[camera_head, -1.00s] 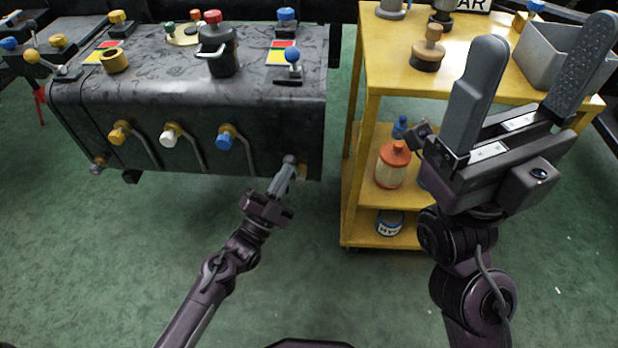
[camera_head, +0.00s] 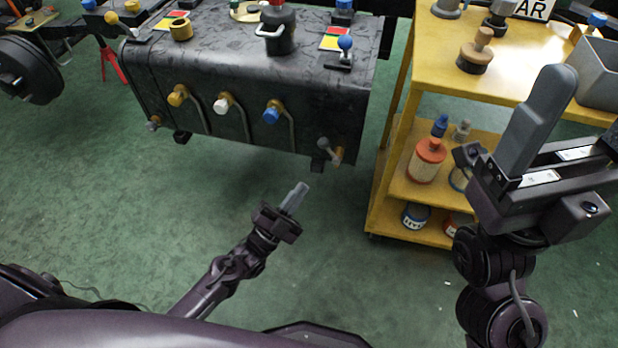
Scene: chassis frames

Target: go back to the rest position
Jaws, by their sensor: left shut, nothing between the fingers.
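My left gripper (camera_head: 296,197) is shut and empty over the green floor, below and in front of the black tank (camera_head: 320,100). My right gripper (camera_head: 560,152) is raised at the right, in front of the yellow cart. One upright finger shows with a wide bare rail beside it, so it is open. Its other finger is outside the picture.
The tank carries yellow, white and blue levers on its front. The yellow cart (camera_head: 440,58) holds a wooden-handled stamp (camera_head: 477,52), a grey bin (camera_head: 598,75) and, lower down, an orange-capped jar (camera_head: 427,160). The green floor (camera_head: 120,215) before the tank is clear.

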